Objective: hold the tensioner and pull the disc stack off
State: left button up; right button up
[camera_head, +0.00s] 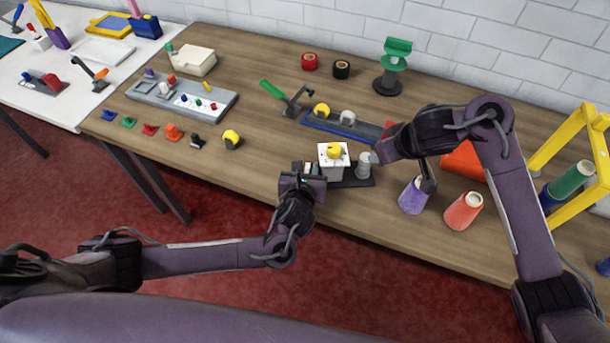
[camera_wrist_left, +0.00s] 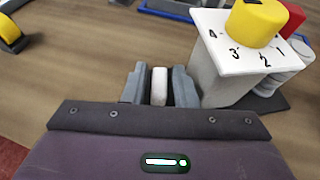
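The tensioner, a white block (camera_head: 333,168) with a numbered top and a yellow knob (camera_head: 334,152), stands on a black base near the table's front edge; the left wrist view shows its block (camera_wrist_left: 222,70) and knob (camera_wrist_left: 258,22). The grey disc stack (camera_head: 364,166) stands just right of the block. In the left wrist view it is partly hidden behind the block (camera_wrist_left: 292,68). My left gripper (camera_wrist_left: 159,86) is left of the block, its fingers close around a small pale upright piece. My right gripper (camera_head: 374,157) is beside the disc stack; its fingertips are unclear.
A purple cone (camera_head: 413,196) and an orange-red cone (camera_head: 464,211) stand right of the base. A blue tray (camera_head: 342,128) with yellow and white rolls lies behind. A yellow frame (camera_head: 565,140) stands at far right.

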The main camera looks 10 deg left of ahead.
pick_arm(q)
jog(key=shift+x, duration=1.4)
jog(key=shift+c, duration=0.4)
